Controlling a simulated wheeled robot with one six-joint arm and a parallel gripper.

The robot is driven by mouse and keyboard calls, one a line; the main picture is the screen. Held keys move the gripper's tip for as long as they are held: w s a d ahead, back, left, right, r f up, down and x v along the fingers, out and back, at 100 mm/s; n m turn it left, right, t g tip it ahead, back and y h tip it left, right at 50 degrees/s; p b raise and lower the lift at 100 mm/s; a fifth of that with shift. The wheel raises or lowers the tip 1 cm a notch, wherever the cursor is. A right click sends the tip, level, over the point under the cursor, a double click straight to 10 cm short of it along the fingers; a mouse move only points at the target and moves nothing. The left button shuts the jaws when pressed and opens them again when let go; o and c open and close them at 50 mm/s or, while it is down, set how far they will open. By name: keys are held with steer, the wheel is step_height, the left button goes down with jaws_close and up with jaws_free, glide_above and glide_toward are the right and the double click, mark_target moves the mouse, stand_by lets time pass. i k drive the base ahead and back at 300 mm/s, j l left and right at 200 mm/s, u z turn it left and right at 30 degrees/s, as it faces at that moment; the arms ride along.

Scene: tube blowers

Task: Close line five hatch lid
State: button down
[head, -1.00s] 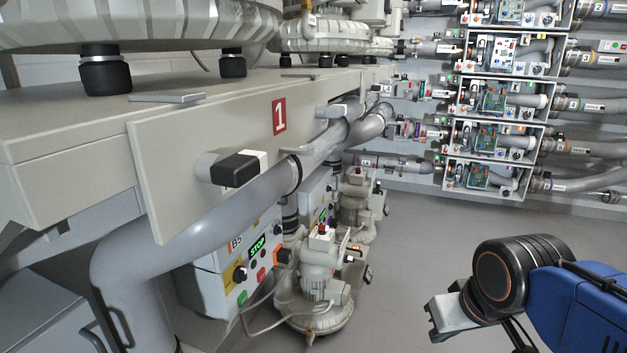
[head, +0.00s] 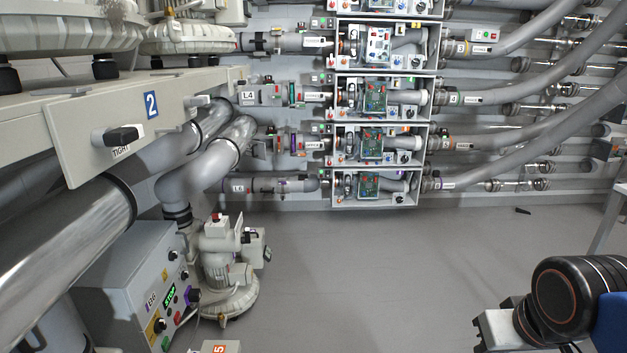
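The pipe rows on the back wall run through white open-front boxes with green circuit boards inside. One row carries an L4 label (head: 276,96).
A bench (head: 75,125) with a blue 2 sign and a black TIGHT handle (head: 122,135) stands on the left. Below it are large pipes, a control box (head: 150,290) and a blower (head: 225,265).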

mark_target(256, 149)
steer(key=i+l, duration=0.1)
steer(key=i, duration=1.55)
steer(key=i+l+u, duration=0.1)
steer(key=i+u, duration=0.35)
steer(key=i+l+u, duration=0.45)
steer(key=i, duration=0.2)
steer(key=i+l+u, duration=0.45)
steer(key=i+j, duration=0.1)
